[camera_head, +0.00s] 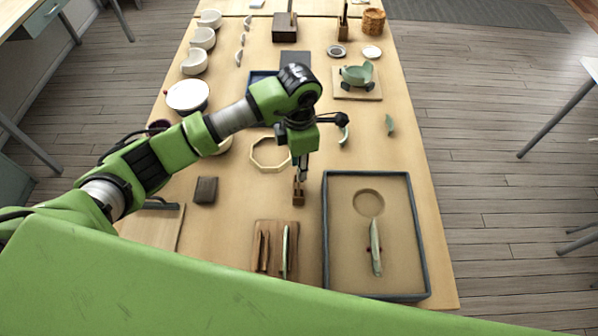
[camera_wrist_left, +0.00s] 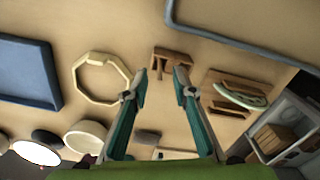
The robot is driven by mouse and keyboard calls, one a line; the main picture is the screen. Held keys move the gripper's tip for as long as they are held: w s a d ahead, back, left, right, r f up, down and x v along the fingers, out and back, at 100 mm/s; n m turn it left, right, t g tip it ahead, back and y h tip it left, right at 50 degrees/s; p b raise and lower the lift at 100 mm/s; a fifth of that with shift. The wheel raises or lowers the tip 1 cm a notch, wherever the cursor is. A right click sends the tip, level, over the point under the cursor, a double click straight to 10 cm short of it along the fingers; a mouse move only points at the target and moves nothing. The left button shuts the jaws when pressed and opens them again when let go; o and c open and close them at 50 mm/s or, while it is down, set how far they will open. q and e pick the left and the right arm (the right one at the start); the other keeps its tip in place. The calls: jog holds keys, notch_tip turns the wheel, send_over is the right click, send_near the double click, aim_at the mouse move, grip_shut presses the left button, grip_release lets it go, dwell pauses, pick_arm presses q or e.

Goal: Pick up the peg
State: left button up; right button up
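A small brown wooden piece, which looks like the peg (camera_head: 298,193), stands on the table just below my left gripper (camera_head: 302,176) in the head view. In the left wrist view a brown bracket-shaped wooden piece (camera_wrist_left: 172,56), likely the same one, lies just beyond the fingertips. My left gripper (camera_wrist_left: 161,82) is open there, its two fingers apart with nothing between them. I cannot tell whether a finger touches the piece. My right gripper is not in view.
A dark-framed tray (camera_head: 326,235) holding a pale green shard stands to the right. A wooden rack (camera_head: 275,228) with upright pieces is nearer me. An octagonal ring (camera_head: 270,167) and a dark brown block (camera_head: 205,190) lie to the left. A green vessel (camera_head: 357,75) stands farther back.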

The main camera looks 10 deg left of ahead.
pick_arm(q)
jog(key=shift+f, duration=1.1)
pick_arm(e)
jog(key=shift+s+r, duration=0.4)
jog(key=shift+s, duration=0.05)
pick_arm(q)
grip_shut()
jog(key=shift+r, duration=0.1)
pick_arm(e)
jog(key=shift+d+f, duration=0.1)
